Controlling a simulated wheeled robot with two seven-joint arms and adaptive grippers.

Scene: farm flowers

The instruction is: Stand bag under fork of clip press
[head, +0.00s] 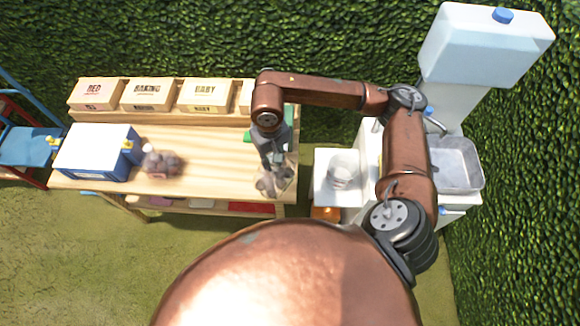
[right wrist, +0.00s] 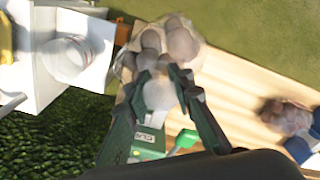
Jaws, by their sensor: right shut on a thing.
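My right gripper (head: 274,164) is over the right end of the wooden bench and is shut on a clear bag of round brownish items. In the right wrist view the bag (right wrist: 168,40) bulges out beyond the fingertips (right wrist: 160,80). I cannot tell whether the bag touches the bench. A green device with a white label, apparently the clip press (right wrist: 150,140), sits close to the gripper, with a bright green part (right wrist: 188,138) beside it. In the head view the arm mostly hides it. Its fork is not clear. My left gripper is not in view.
A second filled bag (head: 163,164) stands on the bench (head: 215,178) beside a blue-and-white box (head: 95,152). Labelled wooden crates (head: 146,93) line the back. Right of the bench is a white stand with a clear container (head: 343,170) and a sink (head: 458,165). The middle of the bench is clear.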

